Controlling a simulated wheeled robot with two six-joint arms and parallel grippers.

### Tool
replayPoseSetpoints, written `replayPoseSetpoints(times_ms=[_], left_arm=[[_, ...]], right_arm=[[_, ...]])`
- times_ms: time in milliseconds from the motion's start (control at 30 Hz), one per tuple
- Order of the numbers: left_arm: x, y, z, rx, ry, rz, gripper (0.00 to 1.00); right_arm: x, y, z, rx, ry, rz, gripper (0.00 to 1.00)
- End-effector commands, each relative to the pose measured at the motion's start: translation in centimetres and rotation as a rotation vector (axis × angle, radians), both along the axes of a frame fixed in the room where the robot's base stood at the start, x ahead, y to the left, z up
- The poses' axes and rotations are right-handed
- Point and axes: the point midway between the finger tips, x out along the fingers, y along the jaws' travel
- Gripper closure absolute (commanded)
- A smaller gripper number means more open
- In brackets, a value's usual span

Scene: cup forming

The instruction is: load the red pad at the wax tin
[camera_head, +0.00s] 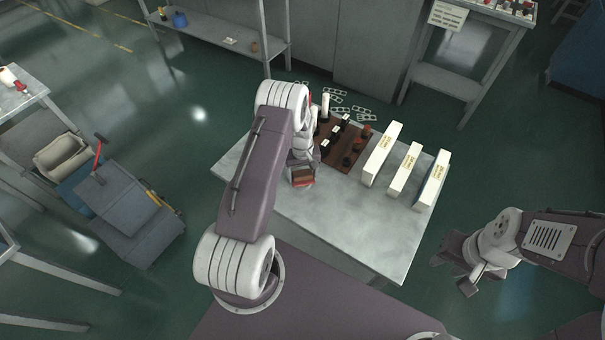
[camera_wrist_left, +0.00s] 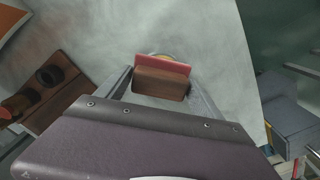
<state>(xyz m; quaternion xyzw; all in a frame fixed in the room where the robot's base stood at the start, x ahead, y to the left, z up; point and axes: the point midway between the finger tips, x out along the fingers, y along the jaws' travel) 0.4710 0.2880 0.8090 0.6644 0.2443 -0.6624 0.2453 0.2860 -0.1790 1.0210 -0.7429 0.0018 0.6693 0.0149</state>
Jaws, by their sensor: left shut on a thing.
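My left gripper (camera_wrist_left: 160,88) is shut on a brown wooden block (camera_wrist_left: 160,84) with a pinkish-red pad (camera_wrist_left: 163,64) on its far face. The block and pad also show as a small red-brown shape (camera_head: 302,175) in the head view, above the near left part of the table. A round thing with a yellowish rim, perhaps the wax tin (camera_wrist_left: 163,55), peeks out just behind the pad. The pad hides most of it, and I cannot tell whether they touch. My right gripper (camera_head: 456,272) is empty, off the table's right side, with its fingers apart.
A brown wooden rack (camera_head: 329,158) with dark and red items stands on the grey table (camera_head: 340,215), right of my left gripper. Several white upright boxes (camera_head: 381,154) line the right side. Thin flat cutouts lie at the back. The table's front is clear.

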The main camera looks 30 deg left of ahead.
Motion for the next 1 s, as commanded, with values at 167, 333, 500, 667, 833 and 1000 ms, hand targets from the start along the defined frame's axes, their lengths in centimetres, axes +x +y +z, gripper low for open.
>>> replayPoseSetpoints(times_ms=[167,333,500,667,833,1000], left_arm=[[-0.1,0.0,-0.1,-0.001,0.003,0.000,0.56],[-0.1,0.0,1.0,-0.001,0.002,0.000,0.56],[-0.1,0.0,2.8,0.000,0.001,0.000,0.56],[0.0,0.0,4.4,-0.001,0.001,0.000,0.56],[-0.1,0.0,6.1,0.000,0.001,0.000,0.56],[-0.1,0.0,7.1,-0.001,0.002,0.000,0.56]], right_arm=[[0.0,0.0,0.0,0.000,0.000,0.000,0.64],[0.0,0.0,0.9,0.000,0.000,0.000,0.64],[0.0,0.0,2.2,0.000,0.000,0.000,0.64],[0.0,0.0,3.3,0.000,0.000,0.000,0.64],[0.0,0.0,4.5,0.000,0.000,0.000,0.64],[0.0,0.0,5.2,0.000,0.000,0.000,0.64]])
